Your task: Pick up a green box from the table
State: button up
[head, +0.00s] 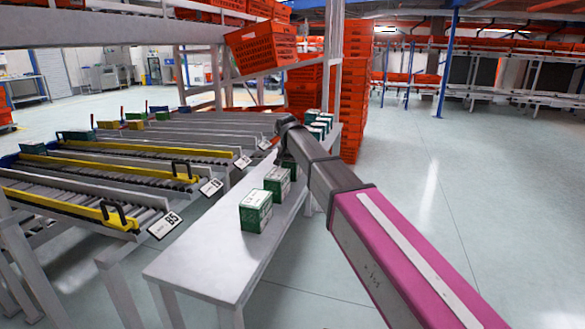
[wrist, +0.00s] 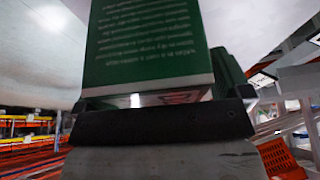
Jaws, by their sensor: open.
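Two green-and-white boxes stand on the white table: a nearer green box (head: 256,211) and a second green box (head: 278,184) just behind it. Several more green boxes (head: 318,126) stand at the table's far end. My gripper (head: 284,157) is over the table, just above and behind the second box in the head view; its fingers are small and partly hidden there. In the wrist view a green box (wrist: 150,45) with white print fills the upper middle, very close beyond the dark gripper edge. Another green box (wrist: 226,70) shows partly behind it. My gripper is open; contact cannot be told.
The white table (head: 195,272) has a bare near end. Roller conveyors (head: 100,190) with yellow rails run along its left. Stacked orange totes (head: 352,100) stand beyond the far end. Open floor (head: 460,200) lies to the right.

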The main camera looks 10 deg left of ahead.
jog(key=shift+f, duration=0.1)
jog(key=shift+c, duration=0.9)
jog(key=c, duration=0.9)
